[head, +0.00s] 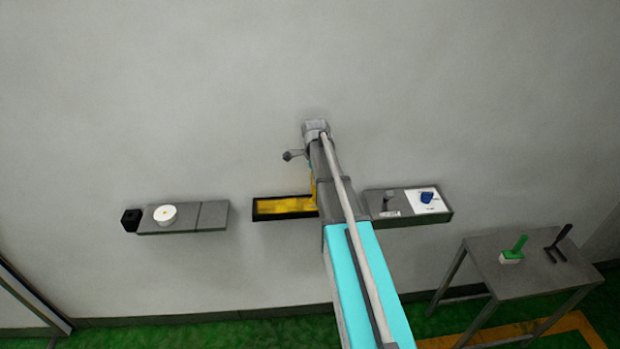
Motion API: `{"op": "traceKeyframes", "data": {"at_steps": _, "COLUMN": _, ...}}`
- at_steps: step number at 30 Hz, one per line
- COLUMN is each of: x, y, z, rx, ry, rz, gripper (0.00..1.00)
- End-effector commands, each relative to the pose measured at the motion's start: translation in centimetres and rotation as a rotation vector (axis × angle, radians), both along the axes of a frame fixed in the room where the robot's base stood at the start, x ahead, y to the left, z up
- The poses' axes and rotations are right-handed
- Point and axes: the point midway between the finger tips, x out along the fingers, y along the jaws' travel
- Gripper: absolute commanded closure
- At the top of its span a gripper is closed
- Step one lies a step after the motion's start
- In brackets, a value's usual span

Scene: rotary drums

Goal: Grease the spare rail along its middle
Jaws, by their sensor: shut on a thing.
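A shallow dark-rimmed tray (283,217) with yellow on its inside sits against the wall at the middle. My arm comes up from the bottom and covers the tray's right end. My gripper's fingers are hidden behind the arm. A small yellow strip (313,190) shows at the arm's left edge, above the tray; I cannot tell what it belongs to. I cannot pick out the spare rail for certain. A grey shelf (212,215) with a round white piece (164,214) is on the wall at left.
Right of my arm, a grey shelf (424,220) bears a grey knob and a white sheet with a blue item (427,197). A metal table (520,272) at right holds a green-handled brush (513,250) and a black forked item (558,243). Open wall lies above.

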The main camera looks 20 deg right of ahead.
Motion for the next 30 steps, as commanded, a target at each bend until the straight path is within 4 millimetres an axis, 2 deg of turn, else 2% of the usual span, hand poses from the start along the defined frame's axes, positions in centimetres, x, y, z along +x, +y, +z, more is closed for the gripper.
{"op": "traceKeyframes", "data": {"at_steps": 14, "x": -0.2, "y": -0.5, "z": 0.0, "rx": -0.004, "ry": 0.001, "rz": -0.001, "gripper": 1.0}}
{"op": "traceKeyframes", "data": {"at_steps": 30, "x": -1.1, "y": -3.3, "z": 0.2, "rx": -0.002, "ry": 0.001, "rz": 0.0, "gripper": 1.0}}
